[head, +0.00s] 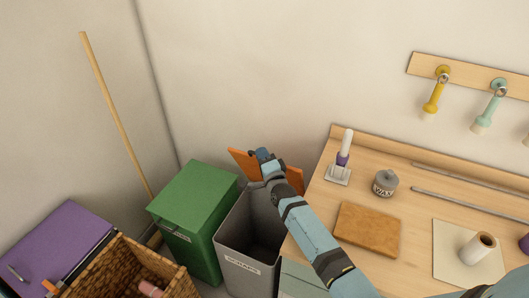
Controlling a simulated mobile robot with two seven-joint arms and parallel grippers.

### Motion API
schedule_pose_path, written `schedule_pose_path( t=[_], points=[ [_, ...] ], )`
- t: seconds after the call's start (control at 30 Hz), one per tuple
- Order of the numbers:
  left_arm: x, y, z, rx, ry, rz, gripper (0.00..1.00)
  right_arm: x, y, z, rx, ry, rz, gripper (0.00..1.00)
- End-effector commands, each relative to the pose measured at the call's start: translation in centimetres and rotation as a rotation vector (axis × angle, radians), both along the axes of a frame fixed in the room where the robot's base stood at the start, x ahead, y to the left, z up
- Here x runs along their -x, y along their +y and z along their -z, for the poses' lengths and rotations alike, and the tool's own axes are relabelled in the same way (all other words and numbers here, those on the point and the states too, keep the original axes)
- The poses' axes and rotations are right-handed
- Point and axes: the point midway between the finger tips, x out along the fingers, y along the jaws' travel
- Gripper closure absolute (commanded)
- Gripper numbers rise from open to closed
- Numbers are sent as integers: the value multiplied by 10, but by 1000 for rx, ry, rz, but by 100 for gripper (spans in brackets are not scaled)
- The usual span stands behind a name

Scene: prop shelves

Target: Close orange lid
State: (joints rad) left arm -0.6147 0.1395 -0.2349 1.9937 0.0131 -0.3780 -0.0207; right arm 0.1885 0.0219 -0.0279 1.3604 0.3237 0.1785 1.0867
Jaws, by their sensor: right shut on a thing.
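The orange lid (240,160) stands raised at the back of an open grey bin (235,240) with a label on its front. My right gripper (262,157) is at the lid's upper edge and is shut on it. My arm comes in from the lower right, and my gripper and forearm hide the middle of the lid. The bin's dark inside shows below the lid. My left gripper is out of view.
A green bin (200,205) stands just left of the grey one, its top closed. A wicker basket (125,270) and a purple-topped box (55,240) are further left. A wooden table (310,210) with a tin, a brown block and a roll is close on the right.

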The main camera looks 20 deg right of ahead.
Motion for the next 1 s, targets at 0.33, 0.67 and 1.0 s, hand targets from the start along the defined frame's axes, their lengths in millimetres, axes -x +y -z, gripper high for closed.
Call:
schedule_pose_path(
  t=[0.33,0.67,1.0],
  points=[
    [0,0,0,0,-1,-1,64,0,0,0,1,1,-1,77],
    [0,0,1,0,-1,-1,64,8,0,3,-1,2,-1,77],
    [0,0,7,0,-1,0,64,78,0,15,0,4,3,77]
  ],
)
